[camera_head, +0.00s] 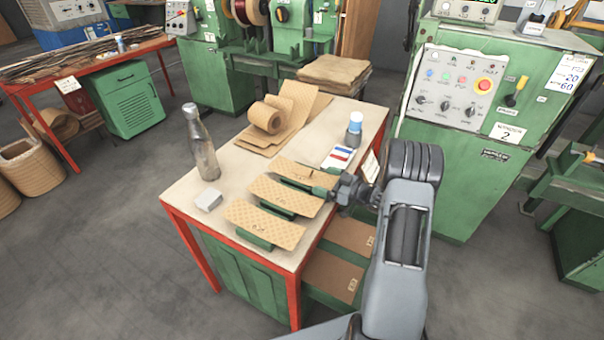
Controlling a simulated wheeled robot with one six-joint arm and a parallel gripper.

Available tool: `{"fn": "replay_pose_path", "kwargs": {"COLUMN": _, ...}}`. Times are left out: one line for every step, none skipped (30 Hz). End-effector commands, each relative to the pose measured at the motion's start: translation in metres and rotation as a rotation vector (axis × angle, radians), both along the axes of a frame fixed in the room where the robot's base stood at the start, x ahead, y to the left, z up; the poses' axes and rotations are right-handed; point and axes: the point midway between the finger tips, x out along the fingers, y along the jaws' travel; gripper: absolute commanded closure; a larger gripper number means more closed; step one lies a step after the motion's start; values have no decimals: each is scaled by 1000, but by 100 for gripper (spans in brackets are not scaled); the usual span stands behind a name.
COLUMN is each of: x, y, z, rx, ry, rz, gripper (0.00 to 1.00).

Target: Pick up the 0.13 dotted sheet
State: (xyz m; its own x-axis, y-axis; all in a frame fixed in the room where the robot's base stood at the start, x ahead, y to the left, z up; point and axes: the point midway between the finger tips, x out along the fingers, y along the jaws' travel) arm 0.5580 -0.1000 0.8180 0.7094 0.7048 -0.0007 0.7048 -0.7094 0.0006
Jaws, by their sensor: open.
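Three tan dotted sheets lie on green holders on the table: a far one (305,174), a middle one (286,195) and a near one (264,222). Each has small dark handwriting, too small to read, so I cannot tell which is the 0.13 sheet. My gripper (331,191) is open at the right ends of the far and middle sheets, close to their holders. It holds no sheet that I can see. The arm hides the table's right edge behind it.
A green control cabinet (455,150) stands to the right.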

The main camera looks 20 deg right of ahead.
Motion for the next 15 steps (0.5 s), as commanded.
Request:
{"fn": "replay_pose_path", "kwargs": {"x": 1, "y": 1, "z": 0, "rx": 0, "ry": 0, "rz": 0, "gripper": 0}}
{"fn": "replay_pose_path", "kwargs": {"x": 1, "y": 1, "z": 0, "rx": 0, "ry": 0, "rz": -1, "gripper": 0}}
{"fn": "replay_pose_path", "kwargs": {"x": 2, "y": 1, "z": 0, "rx": 1, "ry": 1, "rz": -1, "gripper": 0}}
{"fn": "replay_pose_path", "kwargs": {"x": 2, "y": 1, "z": 0, "rx": 1, "ry": 1, "rz": -1, "gripper": 0}}
{"fn": "replay_pose_path", "kwargs": {"x": 2, "y": 1, "z": 0, "rx": 1, "ry": 1, "rz": -1, "gripper": 0}}
{"fn": "replay_pose_path", "kwargs": {"x": 1, "y": 1, "z": 0, "rx": 1, "ry": 1, "rz": -1, "gripper": 0}}
{"fn": "replay_pose_path", "kwargs": {"x": 1, "y": 1, "z": 0, "rx": 1, "ry": 1, "rz": -1, "gripper": 0}}
{"fn": "replay_pose_path", "kwargs": {"x": 1, "y": 1, "z": 0, "rx": 1, "ry": 1, "rz": -1, "gripper": 0}}
{"fn": "replay_pose_path", "kwargs": {"x": 1, "y": 1, "z": 0, "rx": 1, "ry": 1, "rz": -1, "gripper": 4}}
{"fn": "replay_pose_path", "kwargs": {"x": 1, "y": 1, "z": 0, "rx": 1, "ry": 1, "rz": -1, "gripper": 7}}
{"fn": "replay_pose_path", "kwargs": {"x": 1, "y": 1, "z": 0, "rx": 1, "ry": 1, "rz": -1, "gripper": 10}}
{"fn": "replay_pose_path", "kwargs": {"x": 1, "y": 1, "z": 0, "rx": 1, "ry": 1, "rz": -1, "gripper": 13}}
{"fn": "replay_pose_path", "kwargs": {"x": 1, "y": 1, "z": 0, "rx": 1, "ry": 1, "rz": -1, "gripper": 16}}
{"fn": "replay_pose_path", "kwargs": {"x": 1, "y": 1, "z": 0, "rx": 1, "ry": 1, "rz": -1, "gripper": 19}}
{"fn": "replay_pose_path", "kwargs": {"x": 1, "y": 1, "z": 0, "rx": 1, "ry": 1, "rz": -1, "gripper": 23}}
